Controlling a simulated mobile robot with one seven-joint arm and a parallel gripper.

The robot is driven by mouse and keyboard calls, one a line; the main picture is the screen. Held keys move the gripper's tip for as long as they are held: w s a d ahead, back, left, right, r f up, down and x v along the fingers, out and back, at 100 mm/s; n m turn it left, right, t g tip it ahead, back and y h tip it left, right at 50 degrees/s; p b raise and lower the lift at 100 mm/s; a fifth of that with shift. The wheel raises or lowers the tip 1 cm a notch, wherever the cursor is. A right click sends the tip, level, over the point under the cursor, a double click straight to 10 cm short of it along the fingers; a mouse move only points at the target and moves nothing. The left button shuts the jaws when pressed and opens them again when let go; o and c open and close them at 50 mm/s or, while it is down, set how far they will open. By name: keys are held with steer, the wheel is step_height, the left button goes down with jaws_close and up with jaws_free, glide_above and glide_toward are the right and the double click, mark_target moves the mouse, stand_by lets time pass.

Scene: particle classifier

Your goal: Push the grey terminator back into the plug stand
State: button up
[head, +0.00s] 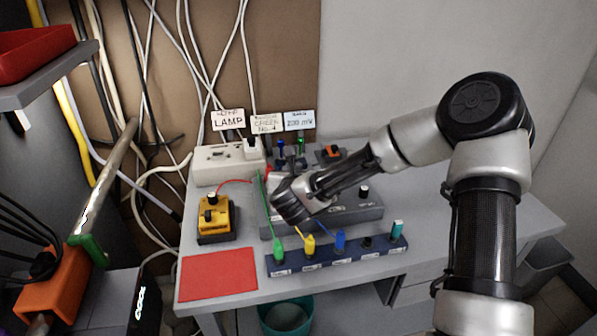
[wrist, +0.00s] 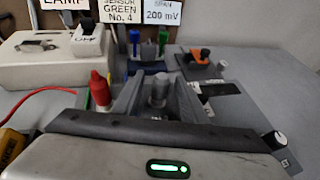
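My gripper (head: 292,200) hangs over the grey device box (head: 350,210) at the middle of the bench. In the wrist view its two dark fingers (wrist: 158,104) stand apart, one on each side of a short grey cylinder (wrist: 158,88), which looks like the grey terminator. I cannot tell whether the fingers touch it. In the head view my gripper hides this piece. The dark blue plug stand (head: 325,262) lies along the front edge of the bench. It holds green, yellow, blue and teal plugs, with a dark spot (head: 367,242) between the blue and teal ones.
A red plug (wrist: 100,88) with a green cable beside it stands left of my fingers. A yellow box (head: 214,222) and a red mat (head: 219,274) lie at left. A white power box (head: 225,165) and blue and green plugs (wrist: 150,50) are behind. The bench's right side is clear.

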mark_target(298, 164)
jaws_close()
step_height(298, 164, up, 10)
steer(key=p, duration=0.2)
steer(key=shift+f+p, duration=0.25)
steer(key=shift+p, duration=0.05)
steer(key=shift+r, duration=0.25)
